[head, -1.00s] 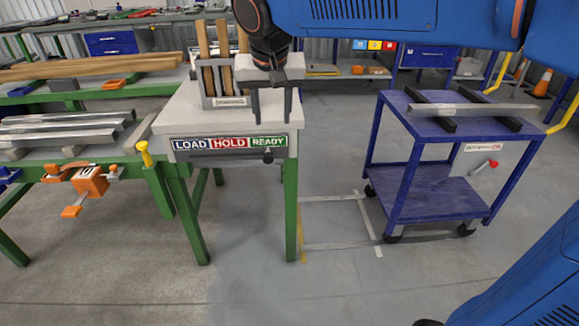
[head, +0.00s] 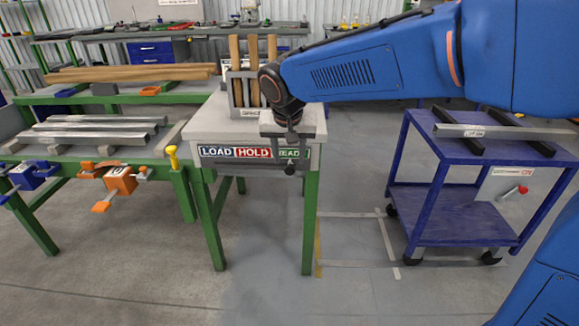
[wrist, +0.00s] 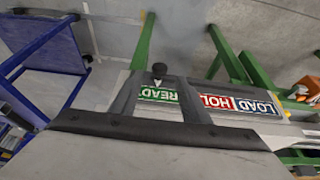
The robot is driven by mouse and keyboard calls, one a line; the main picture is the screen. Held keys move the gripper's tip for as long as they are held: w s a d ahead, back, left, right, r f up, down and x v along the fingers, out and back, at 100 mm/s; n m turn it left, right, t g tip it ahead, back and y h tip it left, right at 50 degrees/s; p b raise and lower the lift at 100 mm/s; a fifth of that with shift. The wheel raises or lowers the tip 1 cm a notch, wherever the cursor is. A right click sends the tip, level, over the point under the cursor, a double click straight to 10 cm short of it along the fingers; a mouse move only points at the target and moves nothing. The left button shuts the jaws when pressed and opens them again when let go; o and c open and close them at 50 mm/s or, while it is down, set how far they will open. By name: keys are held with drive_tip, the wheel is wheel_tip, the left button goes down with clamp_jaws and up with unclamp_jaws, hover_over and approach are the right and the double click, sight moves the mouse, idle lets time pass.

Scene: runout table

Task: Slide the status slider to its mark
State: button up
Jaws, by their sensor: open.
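The status slider is a dark knob (head: 290,169) on a dark horizontal rail (head: 240,165) at the front of the small grey-topped table. Above the rail is a label strip reading LOAD (head: 217,152), HOLD (head: 254,152) and READY, the last partly hidden by my gripper in the head view. The knob sits below the READY part. My gripper (head: 291,150) points down in front of the strip, just above the knob. In the wrist view, its two open fingers (wrist: 158,78) reach toward the knob (wrist: 159,70), which shows between their tips. I cannot tell whether they touch it.
A rack with wooden sticks (head: 235,62) stands on the table top. A workbench with metal bars (head: 90,132) and an orange clamp (head: 119,180) is at the left. A blue cart (head: 450,215) is at the right. The floor in front is clear.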

sight(289, 167)
drive_tip(key=shift+x, duration=2.85)
clamp_jaws()
drive_tip(key=shift+a, duration=0.1)
